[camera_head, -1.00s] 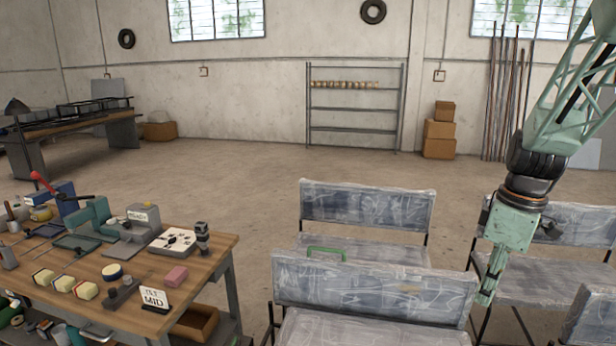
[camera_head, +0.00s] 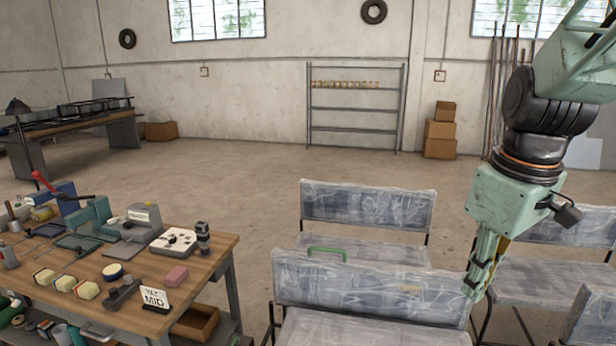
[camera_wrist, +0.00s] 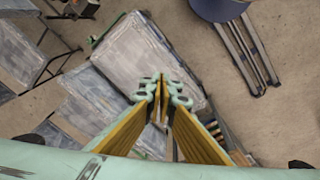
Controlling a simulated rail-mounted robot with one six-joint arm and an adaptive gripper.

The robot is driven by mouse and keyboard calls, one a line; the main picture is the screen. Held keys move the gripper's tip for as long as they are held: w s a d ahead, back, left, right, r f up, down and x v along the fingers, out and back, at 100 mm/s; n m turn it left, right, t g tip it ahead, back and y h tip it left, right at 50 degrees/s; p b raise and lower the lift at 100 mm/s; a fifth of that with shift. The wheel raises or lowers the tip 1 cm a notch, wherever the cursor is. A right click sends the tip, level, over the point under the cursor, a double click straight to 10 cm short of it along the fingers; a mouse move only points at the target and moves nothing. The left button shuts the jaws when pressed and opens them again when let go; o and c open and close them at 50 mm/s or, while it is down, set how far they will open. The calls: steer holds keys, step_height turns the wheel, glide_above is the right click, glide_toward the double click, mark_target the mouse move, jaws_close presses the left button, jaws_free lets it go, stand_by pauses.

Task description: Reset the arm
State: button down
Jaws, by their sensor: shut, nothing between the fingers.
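My gripper (camera_head: 483,274) hangs pointing down at the right in the head view, in front of the right end of the nearest grey bench's backrest in that picture. Its fingers are together with nothing between them. In the wrist view my gripper (camera_wrist: 164,88) shows its yellow inner finger faces meeting at the tips, above a grey scuffed panel. I cannot tell whether it touches anything, but it appears clear of the benches.
Several grey benches stand around my arm, the nearest backrest (camera_head: 370,290) low in the picture. A green handle (camera_head: 326,252) shows behind it. A wooden workbench (camera_head: 215,248) with tools and blocks stands at left. The floor (camera_head: 240,160) beyond is open.

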steer(key=s+a+r+m, duration=0.2)
steer(key=s+a, duration=0.1)
steer(key=s, duration=0.3)
steer(key=s+a+r+m+t, duration=0.1)
steer(key=s+a+m, duration=0.1)
steer(key=s, duration=0.5)
steer(key=s+a+r+m+t, duration=0.1)
steer(key=s+a+r, duration=0.1)
steer(key=s+a, duration=0.2)
steer(key=shift+s+r+m, duration=0.3)
steer(key=shift+s+m, duration=0.1)
steer(key=shift+s, duration=1.1)
steer(key=shift+d, duration=0.1)
